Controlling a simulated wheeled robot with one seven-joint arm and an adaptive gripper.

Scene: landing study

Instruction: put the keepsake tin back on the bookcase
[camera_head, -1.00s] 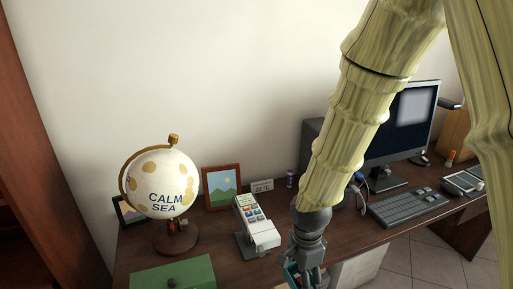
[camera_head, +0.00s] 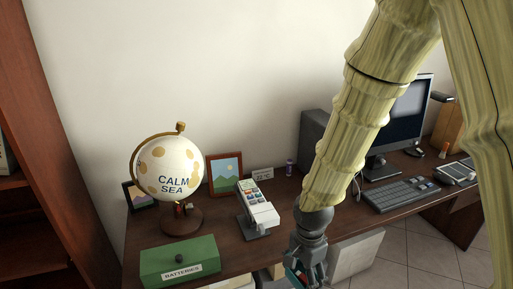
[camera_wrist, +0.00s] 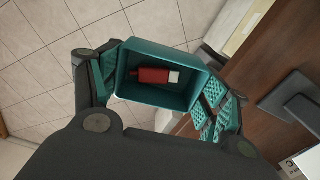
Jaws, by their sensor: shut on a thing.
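My gripper (camera_head: 306,270) hangs at the front edge of the desk in the head view. In the wrist view its fingers (camera_wrist: 162,88) are shut on a small teal open-topped box (camera_wrist: 160,97), one finger on each side. No label shows on this box, so I cannot tell whether it is the keepsake tin. A red item with a white end (camera_wrist: 153,76) lies inside it. Only a sliver of the teal box shows in the head view, at the bottom edge. The brown bookcase (camera_head: 72,215) stands at the far left, mostly out of frame.
The desk (camera_head: 225,256) holds a green box labelled BATTERIES (camera_head: 180,256), a globe (camera_head: 168,168), a card terminal (camera_head: 256,212), a picture frame (camera_head: 224,174), a keyboard (camera_head: 400,194) and a monitor (camera_head: 402,125). Tiled floor (camera_wrist: 40,60) is open beside the desk.

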